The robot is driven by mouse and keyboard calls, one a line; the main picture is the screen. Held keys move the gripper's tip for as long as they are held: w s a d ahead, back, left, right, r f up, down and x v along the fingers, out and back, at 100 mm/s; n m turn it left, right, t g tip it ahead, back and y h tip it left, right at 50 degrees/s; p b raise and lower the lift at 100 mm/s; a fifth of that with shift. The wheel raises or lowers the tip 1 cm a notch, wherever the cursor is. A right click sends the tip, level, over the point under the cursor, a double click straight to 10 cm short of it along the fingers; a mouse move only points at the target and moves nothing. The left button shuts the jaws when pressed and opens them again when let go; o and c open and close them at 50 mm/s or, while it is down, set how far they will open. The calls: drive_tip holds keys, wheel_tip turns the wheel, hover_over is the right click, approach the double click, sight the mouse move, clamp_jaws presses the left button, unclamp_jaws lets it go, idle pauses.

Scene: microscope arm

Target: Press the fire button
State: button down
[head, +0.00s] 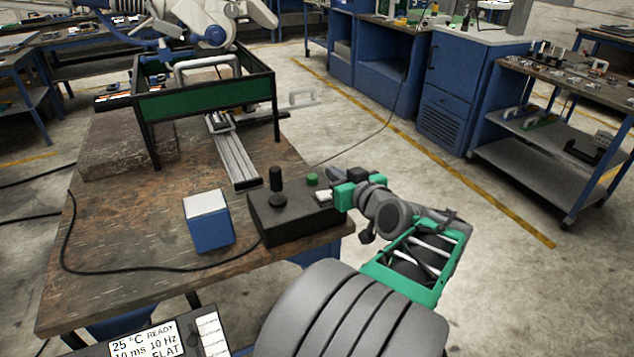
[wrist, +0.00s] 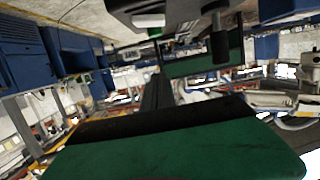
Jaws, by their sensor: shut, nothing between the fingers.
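A black control box (head: 280,222) sits at the front right corner of the wooden table. It carries a black joystick (head: 276,182), a green button (head: 312,179) and a white button (head: 323,195). No readable label shows which one is the fire button. My gripper (head: 344,192), with green fingers, is shut and empty at the box's right end, close to the white button; I cannot tell whether it touches. In the wrist view the box (wrist: 185,10) shows upside down at the top, beyond my green fingers (wrist: 170,150), with the white button (wrist: 149,20) and green button (wrist: 155,32).
A blue and white cube (head: 209,222) stands left of the box. A metal rail (head: 232,155) and a green-sided frame (head: 205,100) lie behind it. A black cable (head: 130,270) crosses the table.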

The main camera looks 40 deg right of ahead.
hover_over(317, 187)
drive_tip(key=shift+s+a+f+p, duration=0.1)
drive_tip(key=shift+s+f+p, duration=0.1)
drive_tip(key=shift+f, duration=0.35)
drive_tip(key=shift+s+a+f+p, duration=0.1)
drive_tip(key=shift+s+f+p, duration=0.1)
drive_tip(key=shift+f, duration=0.3)
drive_tip(key=f, duration=0.2)
drive_tip(key=w+f, duration=0.1)
drive_tip(key=shift+d+f, duration=0.2)
drive_tip(key=shift+d, duration=0.05)
drive_tip(key=shift+f, duration=0.5)
